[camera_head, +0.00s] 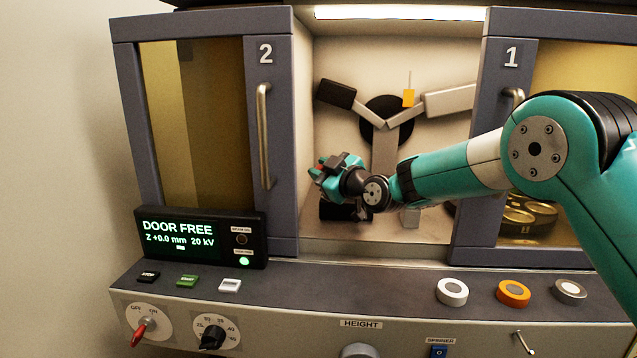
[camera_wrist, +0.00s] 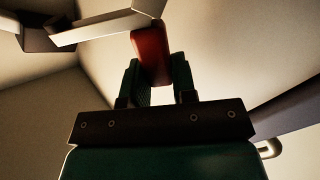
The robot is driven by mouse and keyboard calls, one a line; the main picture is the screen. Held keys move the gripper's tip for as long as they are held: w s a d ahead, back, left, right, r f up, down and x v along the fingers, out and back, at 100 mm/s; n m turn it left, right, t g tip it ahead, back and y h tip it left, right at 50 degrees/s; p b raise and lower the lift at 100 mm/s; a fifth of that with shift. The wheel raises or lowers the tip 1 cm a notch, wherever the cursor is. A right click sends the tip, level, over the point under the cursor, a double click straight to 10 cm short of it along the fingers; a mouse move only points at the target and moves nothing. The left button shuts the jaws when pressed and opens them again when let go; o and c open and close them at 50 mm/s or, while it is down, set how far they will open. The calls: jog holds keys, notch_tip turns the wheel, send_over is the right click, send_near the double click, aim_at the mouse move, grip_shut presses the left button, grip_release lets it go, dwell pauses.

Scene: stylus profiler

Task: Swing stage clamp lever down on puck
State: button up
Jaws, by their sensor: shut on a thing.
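My gripper (camera_head: 322,172) reaches into the open chamber between doors 2 and 1, at the lower left of the chamber. In the wrist view my gripper (camera_wrist: 155,82) is shut on a red piece (camera_wrist: 150,52), which appears to be the grip of the clamp lever. A pale bar, perhaps part of the lever or the fixture, runs at the top of that view. A little of the red grip shows in the head view (camera_head: 319,166). The stage and the puck are hidden or cannot be told apart behind my gripper and wrist.
Door 2 (camera_head: 268,60) stands left of the opening, door 1 (camera_head: 508,75) right. Below, the console has a display (camera_head: 190,235), buttons and three round pucks (camera_head: 513,293).

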jog(key=m, duration=0.2)
jog(key=w+d+m, duration=0.1)
jog(key=shift+r+m+b, duration=0.25)
jog(key=shift+m+b, duration=0.05)
jog(key=shift+b, duration=0.1)
jog(key=shift+w+d+r+m, duration=0.1)
jog(key=shift+w+d+m, duration=0.2)
jog(key=shift+m, duration=0.45)
jog(key=shift+w+d+r+m, duration=0.1)
jog(key=shift+w+d+m, duration=0.15)
jog(key=shift+m, duration=0.5)
jog(key=o, duration=0.9)
jog(key=shift+d, duration=0.1)
jog(key=shift+s, duration=0.1)
jog(key=b+v, duration=0.4)
jog(key=v, duration=1.3)
jog(key=shift+d, duration=0.15)
